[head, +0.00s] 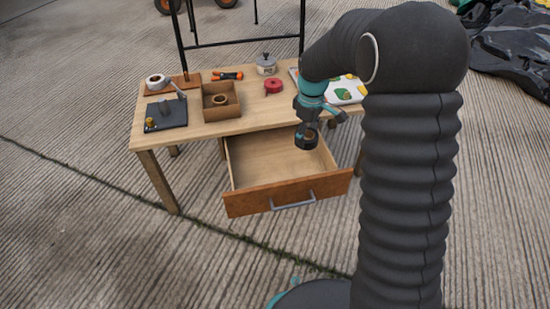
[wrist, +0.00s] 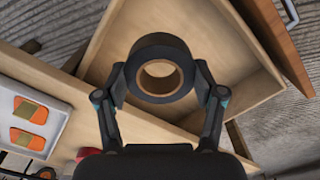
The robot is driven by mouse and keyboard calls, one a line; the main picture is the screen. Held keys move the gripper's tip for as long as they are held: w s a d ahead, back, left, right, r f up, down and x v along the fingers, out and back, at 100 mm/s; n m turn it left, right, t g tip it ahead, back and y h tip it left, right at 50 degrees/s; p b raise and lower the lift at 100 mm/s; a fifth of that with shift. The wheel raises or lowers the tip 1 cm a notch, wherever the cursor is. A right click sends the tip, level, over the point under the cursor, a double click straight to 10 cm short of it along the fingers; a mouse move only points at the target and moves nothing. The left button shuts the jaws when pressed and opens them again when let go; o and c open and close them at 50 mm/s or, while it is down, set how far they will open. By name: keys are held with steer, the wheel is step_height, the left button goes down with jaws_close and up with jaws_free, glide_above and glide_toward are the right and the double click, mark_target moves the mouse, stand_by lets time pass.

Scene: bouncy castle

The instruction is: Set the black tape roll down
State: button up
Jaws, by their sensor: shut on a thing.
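The black tape roll (wrist: 161,47) is a thick black ring with a brown cardboard core. My gripper (wrist: 160,85) is shut on it, with one finger at each side of the ring. In the head view the tape roll (head: 306,139) hangs below my gripper (head: 308,122), over the open drawer (head: 250,164). In the wrist view the drawer's pale wooden floor (wrist: 205,45) shows behind the roll. The roll appears apart from the drawer floor, but the exact height is hard to tell.
The drawer looks empty.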

mark_target(280, 173)
steer(key=s+a+f+n+b, duration=0.1)
steer(key=s+a+f+n, duration=0.1)
steer(key=a+n, duration=0.9)
steer(key=shift+s+d+f+n+b, duration=0.1)
steer(key=shift+d+f+n+b, duration=0.35)
steer(key=shift+f, duration=1.15)
steer(key=shift+d+f+n+b, duration=0.15)
steer(key=shift+d+f+n, duration=0.5)
steer(key=shift+f, duration=1)
steer(key=shift+s+d+f+n+b, duration=0.1)
steer(key=shift+d+f+n+b, duration=0.35)
steer(key=shift+f, duration=1.15)
steer(key=shift+d+f, duration=0.1)
steer(key=shift+f, duration=0.1)
steer(key=o, duration=1.2)
